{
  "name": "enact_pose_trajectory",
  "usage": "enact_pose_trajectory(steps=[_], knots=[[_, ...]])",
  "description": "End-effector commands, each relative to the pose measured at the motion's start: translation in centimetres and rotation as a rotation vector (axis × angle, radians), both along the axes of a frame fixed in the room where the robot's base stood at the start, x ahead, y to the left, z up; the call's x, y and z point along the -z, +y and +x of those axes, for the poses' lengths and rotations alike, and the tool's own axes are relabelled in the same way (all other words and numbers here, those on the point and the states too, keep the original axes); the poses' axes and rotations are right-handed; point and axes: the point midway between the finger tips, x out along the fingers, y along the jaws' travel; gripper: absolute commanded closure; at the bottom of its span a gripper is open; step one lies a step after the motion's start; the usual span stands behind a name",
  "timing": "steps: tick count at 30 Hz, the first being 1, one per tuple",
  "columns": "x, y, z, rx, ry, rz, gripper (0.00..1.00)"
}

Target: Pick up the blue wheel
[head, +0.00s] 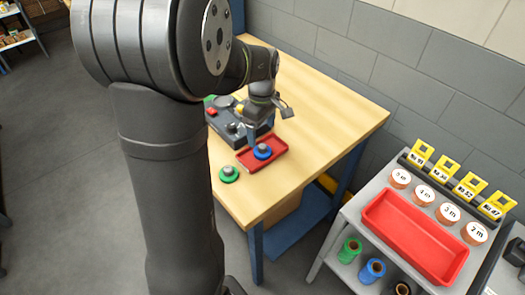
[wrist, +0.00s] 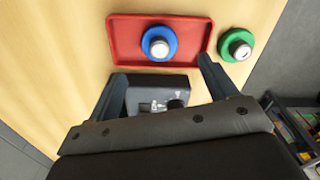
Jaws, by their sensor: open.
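The blue wheel (head: 263,153) lies in the shallow red tray (head: 279,150) on the wooden table. In the wrist view the blue wheel (wrist: 159,43), with its silver hub, sits near the middle of the red tray (wrist: 120,42). My gripper (wrist: 162,68) is open and empty. Its two fingers are spread wide, with the wheel beyond the tips and between their lines. In the head view my gripper is over the table, near the tray and the dark machine; its fingertips are hard to make out.
A green wheel (head: 229,174) lies on the table beside the tray; it also shows in the wrist view (wrist: 236,45). A dark machine (head: 228,119) stands behind the tray. A grey cart (head: 340,222) at right carries a red bin (head: 415,238), round labelled pieces and spools.

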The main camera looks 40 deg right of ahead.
Motion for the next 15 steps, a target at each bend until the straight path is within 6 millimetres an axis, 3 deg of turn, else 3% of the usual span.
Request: enact_pose_trajectory(steps=[8, 15], knots=[[2.2, 0.0, -0.1, 0.001, 0.000, 0.001, 0.22], [5.8, 0.0, -0.3, 0.001, 0.002, 0.003, 0.22]])
